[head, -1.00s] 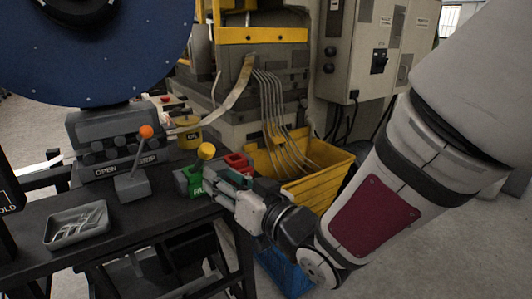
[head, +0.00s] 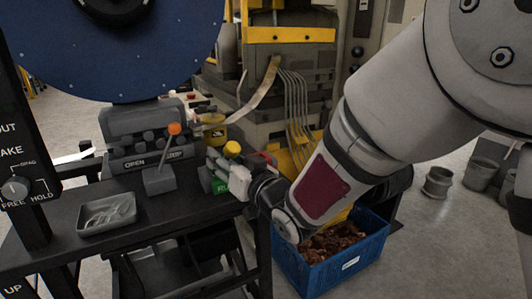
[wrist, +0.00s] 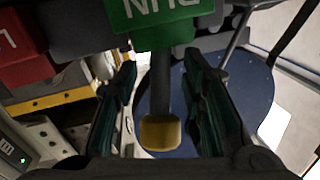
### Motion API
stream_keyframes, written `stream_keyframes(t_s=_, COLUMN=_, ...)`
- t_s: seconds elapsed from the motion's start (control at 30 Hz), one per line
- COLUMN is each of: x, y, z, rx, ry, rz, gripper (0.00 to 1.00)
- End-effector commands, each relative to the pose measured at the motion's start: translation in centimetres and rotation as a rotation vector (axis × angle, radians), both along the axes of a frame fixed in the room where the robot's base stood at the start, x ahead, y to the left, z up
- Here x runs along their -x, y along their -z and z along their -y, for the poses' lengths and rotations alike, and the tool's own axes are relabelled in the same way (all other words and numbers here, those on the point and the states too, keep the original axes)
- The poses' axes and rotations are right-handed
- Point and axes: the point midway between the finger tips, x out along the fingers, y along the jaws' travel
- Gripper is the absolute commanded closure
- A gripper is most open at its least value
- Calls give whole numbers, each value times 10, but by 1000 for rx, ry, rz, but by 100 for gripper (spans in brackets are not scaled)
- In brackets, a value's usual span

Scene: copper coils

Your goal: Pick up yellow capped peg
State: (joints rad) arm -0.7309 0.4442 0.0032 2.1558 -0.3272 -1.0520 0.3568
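The yellow capped peg (head: 232,149) shows its yellow top above my gripper in the head view. In the wrist view, the yellow cap (wrist: 160,132) and its dark grey shaft lie between my two fingers. The shaft runs to a green block marked RUN (wrist: 165,12). The green block (head: 219,187) is partly hidden by my gripper in the head view. My gripper (wrist: 163,100) is open, with a finger on each side of the peg and gaps on both sides. A red block (wrist: 22,50) sits beside the green one.
The black bench (head: 60,250) holds a grey tray (head: 108,213) and a lever with an orange knob (head: 174,129). A large blue reel (head: 120,60) stands behind. A blue crate (head: 345,267) of copper-coloured scraps stands on the floor under my arm.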

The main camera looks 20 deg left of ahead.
Motion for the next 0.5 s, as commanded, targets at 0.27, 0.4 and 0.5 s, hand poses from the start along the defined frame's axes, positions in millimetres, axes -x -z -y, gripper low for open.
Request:
stream_keyframes(t_s=0.27, x=0, y=0, z=0, rx=0, ry=0, rz=0, gripper=100)
stream_keyframes(t_s=0.4, x=0, y=0, z=0, rx=0, ry=0, rz=0, gripper=100)
stream_keyframes(t_s=0.5, x=0, y=0, z=1, rx=0, ry=0, rz=0, gripper=100)
